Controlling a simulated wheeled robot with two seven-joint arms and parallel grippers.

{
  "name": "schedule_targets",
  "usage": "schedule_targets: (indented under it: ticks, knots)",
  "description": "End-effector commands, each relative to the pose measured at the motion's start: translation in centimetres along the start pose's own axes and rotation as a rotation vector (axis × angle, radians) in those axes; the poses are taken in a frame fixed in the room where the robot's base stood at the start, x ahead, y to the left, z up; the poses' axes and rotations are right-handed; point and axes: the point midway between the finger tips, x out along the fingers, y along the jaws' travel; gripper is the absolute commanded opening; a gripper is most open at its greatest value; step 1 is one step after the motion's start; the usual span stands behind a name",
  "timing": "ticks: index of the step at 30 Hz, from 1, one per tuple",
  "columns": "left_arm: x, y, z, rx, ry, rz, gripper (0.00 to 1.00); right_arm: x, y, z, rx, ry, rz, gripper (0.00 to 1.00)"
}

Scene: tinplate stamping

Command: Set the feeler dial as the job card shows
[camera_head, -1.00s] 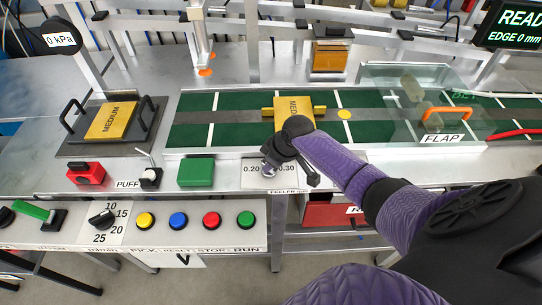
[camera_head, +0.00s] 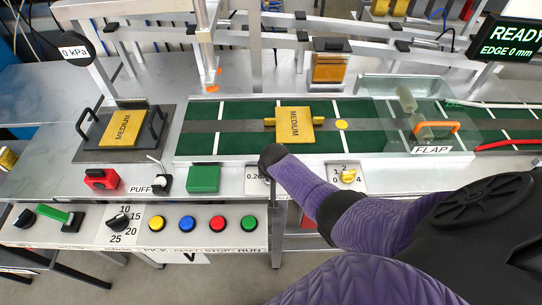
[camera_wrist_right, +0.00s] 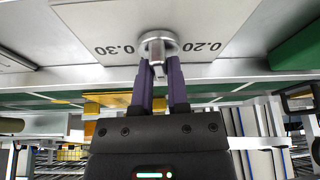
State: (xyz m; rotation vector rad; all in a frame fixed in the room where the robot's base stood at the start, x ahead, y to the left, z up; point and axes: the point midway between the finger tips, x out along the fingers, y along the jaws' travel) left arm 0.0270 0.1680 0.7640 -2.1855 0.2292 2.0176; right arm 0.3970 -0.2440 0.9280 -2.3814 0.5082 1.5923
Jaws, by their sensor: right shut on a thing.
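The feeler dial is a round silver knob (camera_wrist_right: 158,43) on a pale plate printed 0.20 and 0.30, upside down in the right wrist view. My right gripper (camera_wrist_right: 160,70) has its two purple fingers closed on the knob's bar, which lies between the two printed values. In the head view the dial plate (camera_head: 253,181) shows only its left part, with 0.20; my right wrist hides the knob and the fingers. A yellow card reading MEDIUM (camera_head: 122,128) lies on a dark handled plate at left. A yellow piece also reading MEDIUM (camera_head: 296,124) lies on the belt. My left gripper is out of view.
A yellow dial (camera_head: 348,177) marked 0, 1, 2, 4 sits just right of my wrist. A green block (camera_head: 204,179) and the red switch (camera_head: 102,179) stand to the left. Several push buttons (camera_head: 188,223) line the front panel. A clear flap with an orange handle (camera_head: 437,128) covers the belt.

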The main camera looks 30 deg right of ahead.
Motion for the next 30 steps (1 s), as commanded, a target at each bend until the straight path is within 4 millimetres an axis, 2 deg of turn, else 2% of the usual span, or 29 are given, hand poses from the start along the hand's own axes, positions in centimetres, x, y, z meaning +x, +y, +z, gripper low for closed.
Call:
schedule_targets:
  ticks: [9,25,26,30]
  knots:
    - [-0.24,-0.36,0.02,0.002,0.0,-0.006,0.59,-0.03,-0.08,-0.07,0.101,0.002,0.04,0.0]
    - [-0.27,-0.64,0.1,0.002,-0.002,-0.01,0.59,-0.02,-0.06,-0.09,0.121,0.002,0.049,0.0]
    - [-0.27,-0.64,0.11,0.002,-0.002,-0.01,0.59,-0.02,-0.06,-0.09,0.121,0.002,0.049,0.21]
    - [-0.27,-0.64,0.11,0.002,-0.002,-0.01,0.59,-0.02,-0.05,-0.08,0.121,0.001,0.049,0.51]
